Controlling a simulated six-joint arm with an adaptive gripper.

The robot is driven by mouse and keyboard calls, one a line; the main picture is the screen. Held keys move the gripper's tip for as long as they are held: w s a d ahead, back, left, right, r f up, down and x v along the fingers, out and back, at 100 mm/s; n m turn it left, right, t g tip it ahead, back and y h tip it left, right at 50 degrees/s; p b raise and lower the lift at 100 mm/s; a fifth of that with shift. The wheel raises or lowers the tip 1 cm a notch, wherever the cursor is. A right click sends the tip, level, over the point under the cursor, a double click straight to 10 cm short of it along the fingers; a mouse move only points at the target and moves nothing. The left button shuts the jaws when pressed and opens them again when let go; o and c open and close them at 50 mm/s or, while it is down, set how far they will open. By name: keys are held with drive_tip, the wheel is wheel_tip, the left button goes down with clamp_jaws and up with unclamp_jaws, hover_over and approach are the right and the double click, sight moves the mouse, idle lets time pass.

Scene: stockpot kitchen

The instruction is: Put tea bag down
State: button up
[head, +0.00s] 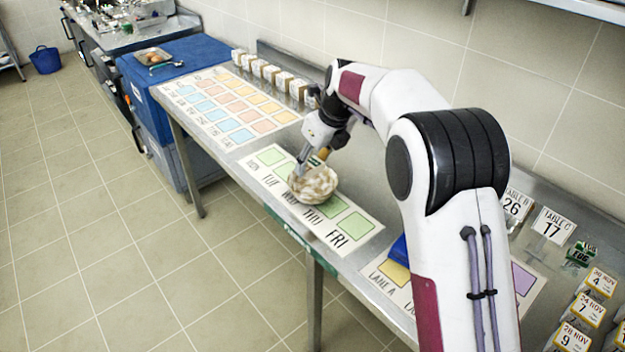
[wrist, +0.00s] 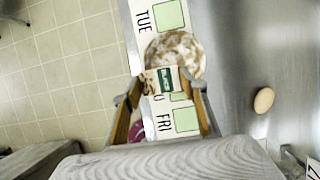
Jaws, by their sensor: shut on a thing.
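My gripper (head: 304,168) is low over the weekday mat (head: 355,226), at the bowl. In the wrist view its two fingers (wrist: 166,84) are shut on a small pale packet with a green label, the tea bag (wrist: 161,80). The tea bag hangs over the near rim of a mottled cream-and-brown bowl (wrist: 176,52); I cannot tell whether it touches the bowl. In the head view the bowl (head: 315,188) stands on the mat around its middle squares, and I cannot make out the tea bag there.
A brown egg (wrist: 264,100) lies on the bare steel right of the mat in the wrist view. A colour-square chart (head: 228,105) and a row of small white boxes (head: 270,74) are farther back. Number signs (head: 551,226) and date cards (head: 586,310) stand at right.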

sight(313, 174)
drive_tip(key=shift+f, duration=2.5)
drive_tip(key=shift+f, duration=0.6)
drive_tip(key=o, duration=0.9)
drive_tip(key=shift+c, duration=0.2)
drive_tip(key=shift+r, duration=0.1)
drive_tip(key=shift+r, duration=0.85)
drive_tip(key=shift+v, duration=3.45)
